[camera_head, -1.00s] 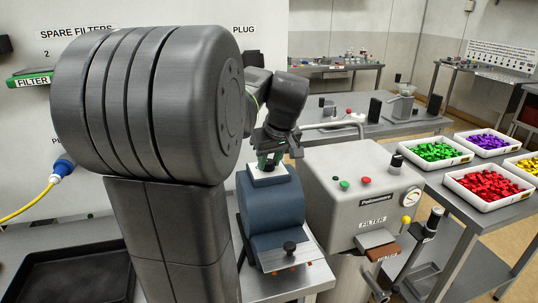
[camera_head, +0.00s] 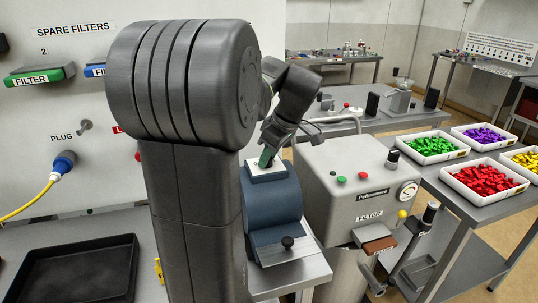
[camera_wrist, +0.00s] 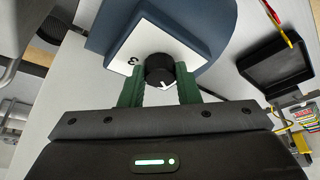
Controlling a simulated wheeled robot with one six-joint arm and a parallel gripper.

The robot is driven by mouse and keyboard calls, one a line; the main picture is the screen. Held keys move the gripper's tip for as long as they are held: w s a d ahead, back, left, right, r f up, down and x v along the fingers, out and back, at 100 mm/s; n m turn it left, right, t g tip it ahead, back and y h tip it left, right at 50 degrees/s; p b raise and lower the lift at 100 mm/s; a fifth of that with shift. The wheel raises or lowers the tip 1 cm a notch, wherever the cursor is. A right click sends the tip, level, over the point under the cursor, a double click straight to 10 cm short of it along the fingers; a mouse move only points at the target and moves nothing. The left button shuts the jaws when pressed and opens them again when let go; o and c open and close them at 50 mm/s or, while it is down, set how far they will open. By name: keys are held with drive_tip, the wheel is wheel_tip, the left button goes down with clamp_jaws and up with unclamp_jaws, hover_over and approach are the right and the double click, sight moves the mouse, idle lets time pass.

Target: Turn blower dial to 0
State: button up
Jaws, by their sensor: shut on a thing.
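The blower dial is a black round knob (camera_wrist: 160,70) with a white pointer mark, on a white plate (camera_wrist: 186,46). A "3" is legible on the plate, left of the knob in the wrist view; other numbers are hidden or cut off. The plate sits on top of the blue-grey blower housing (camera_head: 272,200); the wrist view also shows the housing (camera_wrist: 110,25). My gripper (camera_wrist: 160,88) has its green fingers on both sides of the knob and is shut on it. In the head view my gripper (camera_head: 267,158) covers the knob.
A grey machine (camera_head: 345,185) with buttons and a gauge stands right of the blower. A black tray (camera_head: 75,270) lies at lower left. A blue plug (camera_head: 64,163) with yellow cable is on the wall. Trays of coloured pieces, including a red one (camera_head: 486,180), stand at right.

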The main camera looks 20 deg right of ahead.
idle(0.3)
drive_tip(key=o, duration=1)
drive_tip(key=shift+c, duration=0.2)
drive_tip(key=v, duration=1.3)
drive_tip(key=shift+r, duration=0.45)
drive_tip(key=x, duration=1.4)
drive_tip(key=shift+s+d, duration=0.1)
drive_tip(key=shift+d, duration=0.05)
